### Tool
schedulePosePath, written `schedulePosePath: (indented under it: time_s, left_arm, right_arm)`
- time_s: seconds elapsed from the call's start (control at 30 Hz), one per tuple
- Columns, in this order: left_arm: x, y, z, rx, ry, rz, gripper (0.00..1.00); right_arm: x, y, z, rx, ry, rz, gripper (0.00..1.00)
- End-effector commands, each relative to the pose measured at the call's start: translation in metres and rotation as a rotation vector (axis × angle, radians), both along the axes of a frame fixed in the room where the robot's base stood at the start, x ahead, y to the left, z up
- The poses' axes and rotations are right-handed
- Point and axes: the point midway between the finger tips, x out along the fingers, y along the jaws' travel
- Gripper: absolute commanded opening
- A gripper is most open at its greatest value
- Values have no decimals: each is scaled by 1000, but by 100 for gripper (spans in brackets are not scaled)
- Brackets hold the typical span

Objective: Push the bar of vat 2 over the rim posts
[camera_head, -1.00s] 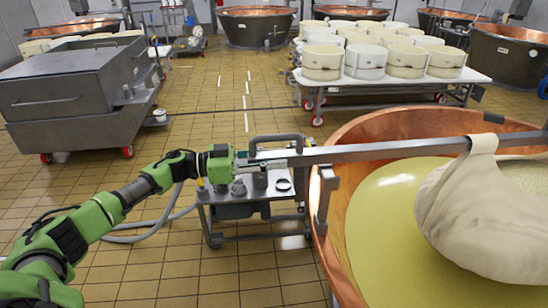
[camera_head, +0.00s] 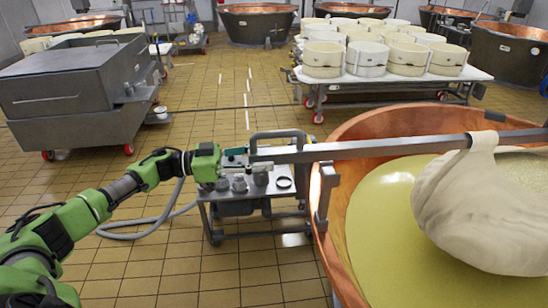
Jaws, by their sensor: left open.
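The vat (camera_head: 330,240), copper inside and holding yellow-green liquid, fills the lower right. A grey metal bar (camera_head: 390,149) crosses above it, its left end sticking out past the rim. A pale cloth bundle (camera_head: 470,215) hangs from the bar into the liquid. A metal bracket (camera_head: 325,190), likely a rim post, stands at the left rim under the bar; I cannot tell whether they touch. My left gripper (camera_head: 240,160) is open, just left of the bar's end, with no clear grip on it. My right gripper is out of view.
A small cart (camera_head: 235,206) with pump fittings and a hose stands behind my left gripper. A grey lidded tank (camera_head: 75,90) stands at the left. A white table (camera_head: 400,82) with several round moulds stands behind the vat.

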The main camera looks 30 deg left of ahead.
Motion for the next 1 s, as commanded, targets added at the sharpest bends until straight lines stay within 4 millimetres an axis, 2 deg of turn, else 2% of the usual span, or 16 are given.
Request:
schedulePosePath:
  time_s: [0.03, 0.2, 0.4, 1.0]
  left_arm:
    - [-7, 11, -2, 3, 6, 3, 42]
    - [-27, 40, -2, 2, 5, 1, 42]
    - [-42, 60, -1, 1, 3, -2, 42]
    - [-46, 64, 0, 0, 1, -4, 42]
  right_arm:
    - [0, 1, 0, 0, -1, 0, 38]
    - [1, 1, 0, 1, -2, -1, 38]
    - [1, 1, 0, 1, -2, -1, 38]
    - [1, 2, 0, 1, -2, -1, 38]
